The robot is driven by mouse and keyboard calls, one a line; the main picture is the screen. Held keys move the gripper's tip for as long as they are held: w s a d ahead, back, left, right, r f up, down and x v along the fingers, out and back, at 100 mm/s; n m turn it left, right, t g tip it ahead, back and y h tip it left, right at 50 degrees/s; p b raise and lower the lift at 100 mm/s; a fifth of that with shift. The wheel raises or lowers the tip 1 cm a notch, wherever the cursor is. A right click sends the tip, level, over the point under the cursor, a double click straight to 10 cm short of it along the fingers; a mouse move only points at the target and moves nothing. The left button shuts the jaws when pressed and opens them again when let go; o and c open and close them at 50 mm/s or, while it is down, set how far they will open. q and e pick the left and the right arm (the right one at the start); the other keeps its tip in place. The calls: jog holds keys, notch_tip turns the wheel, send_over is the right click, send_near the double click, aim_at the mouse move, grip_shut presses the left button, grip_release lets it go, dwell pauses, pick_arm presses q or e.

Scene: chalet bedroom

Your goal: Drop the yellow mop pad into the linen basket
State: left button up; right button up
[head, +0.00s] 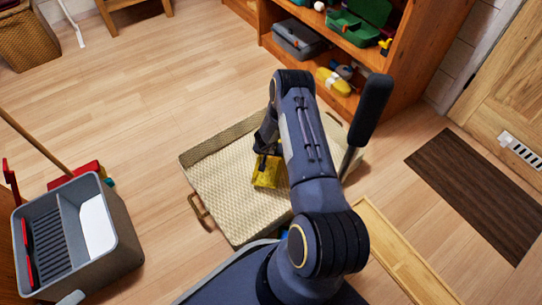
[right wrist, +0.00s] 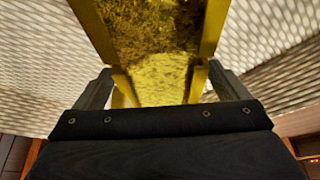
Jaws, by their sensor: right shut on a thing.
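The yellow mop pad (head: 266,172) hangs from my right gripper (head: 266,150), over the inside of a wide, shallow beige woven basket (head: 192,172). In the right wrist view the pad (right wrist: 160,75) has yellow edges and a darker, mottled middle. It sits between the two grey fingers of my right gripper (right wrist: 157,88), which is shut on it. Pale weave shows on both sides of the pad. I cannot tell whether the pad touches the basket floor. My arm hides the basket's right part. My left gripper is not in view.
A grey two-part bucket (head: 123,245) stands at the lower left. A wooden shelf (head: 402,65) with boxes is at the back. A brown mat (head: 478,195) lies right. A brown wicker basket (head: 25,38) is top left. Floor (head: 140,120) left of the beige basket is clear.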

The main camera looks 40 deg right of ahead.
aim_at(271, 158)
notch_tip(271, 158, down, 3)
jog(key=shift+w+r+b, duration=0.1)
jog(key=shift+b, duration=0.5)
jog(key=shift+f+b, duration=0.25)
jog(key=shift+b, duration=0.05)
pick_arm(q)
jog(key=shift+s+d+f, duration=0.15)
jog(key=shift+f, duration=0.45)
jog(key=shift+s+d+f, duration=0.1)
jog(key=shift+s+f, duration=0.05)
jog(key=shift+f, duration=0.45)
pick_arm(e)
jog(key=shift+r, duration=0.1)
jog(key=shift+f, duration=0.6)
jog(key=o, duration=0.6)
jog(key=shift+o, duration=0.2)
jog(key=shift+r, duration=0.1)
